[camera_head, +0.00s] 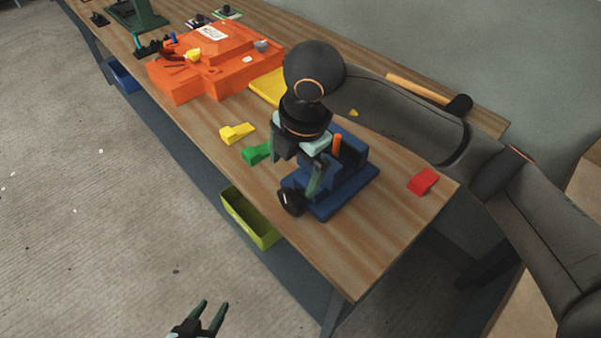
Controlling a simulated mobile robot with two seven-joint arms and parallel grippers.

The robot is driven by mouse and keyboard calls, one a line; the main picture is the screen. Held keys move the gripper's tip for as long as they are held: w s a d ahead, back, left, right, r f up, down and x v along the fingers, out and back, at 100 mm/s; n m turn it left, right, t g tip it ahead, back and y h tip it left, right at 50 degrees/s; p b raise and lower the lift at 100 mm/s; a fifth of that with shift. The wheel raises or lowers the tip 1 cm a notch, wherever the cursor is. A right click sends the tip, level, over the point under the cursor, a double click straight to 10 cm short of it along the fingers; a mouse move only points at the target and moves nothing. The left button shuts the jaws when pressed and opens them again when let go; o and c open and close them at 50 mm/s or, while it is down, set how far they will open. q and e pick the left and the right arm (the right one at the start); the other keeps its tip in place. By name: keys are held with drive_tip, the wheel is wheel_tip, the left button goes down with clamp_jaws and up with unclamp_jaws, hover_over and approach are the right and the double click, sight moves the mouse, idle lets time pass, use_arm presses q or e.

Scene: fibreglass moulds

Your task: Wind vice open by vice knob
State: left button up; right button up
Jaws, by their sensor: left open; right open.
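The blue vice (350,187) stands on the wooden bench near its right end. Its round black knob (291,202) faces the bench's front edge. A short orange piece (337,146) stands up at the vice. My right gripper (309,184) reaches in from the right and points down over the vice's front, close behind the knob. It is open; whether a finger touches the vice I cannot tell, and the arm hides part of the vice. My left gripper (209,316) is open and empty, low at the bottom of the view, away from the bench.
On the bench (400,225) lie a red block (423,181), a green block (256,154), a yellow block (237,132) and an orange mould (214,64). A black-ended stick (420,90) lies at the back. A yellow-green bin (250,218) is below the front edge.

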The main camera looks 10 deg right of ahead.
sight(290, 194)
drive_tip(key=f, duration=0.4)
drive_tip(key=w+f, duration=0.1)
drive_tip(key=f, duration=0.3)
drive_tip(key=w+a+f+p, duration=0.1)
drive_tip(key=f, duration=0.3)
drive_tip(key=shift+f, duration=0.1)
drive_tip(key=shift+w, duration=0.1)
drive_tip(key=c, duration=1.2)
drive_tip(key=shift+o, duration=0.2)
